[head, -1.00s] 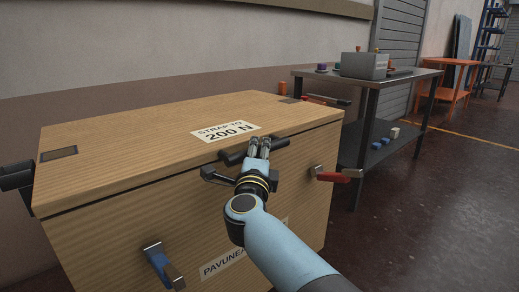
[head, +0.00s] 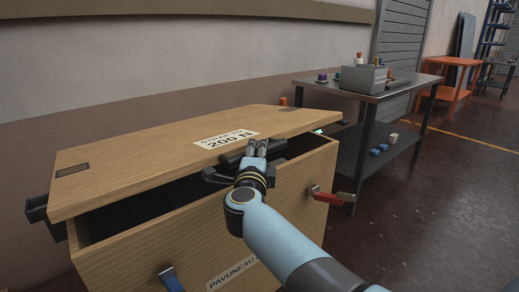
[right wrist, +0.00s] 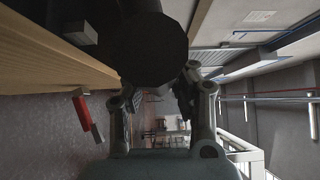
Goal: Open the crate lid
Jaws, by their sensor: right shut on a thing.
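The wooden crate (head: 180,258) stands in front of me in the head view. Its lid (head: 150,148) is partly raised at the front edge, with a dark gap under it. A label reading "200 N" lies on the lid. My right gripper (head: 257,148) is shut on the dark lid handle (head: 267,148) at the lid's front edge. In the right wrist view the dark round end of the handle (right wrist: 152,45) fills the top, by the fingers. A red latch (head: 333,196) and a blue latch (head: 170,278) hang on the crate's front. My left gripper is out of view.
A metal table (head: 375,92) with a grey box (head: 363,78) and small items stands at the right behind the crate. An orange table (head: 455,62) is farther back. The wall is close behind the crate. The floor at right is clear.

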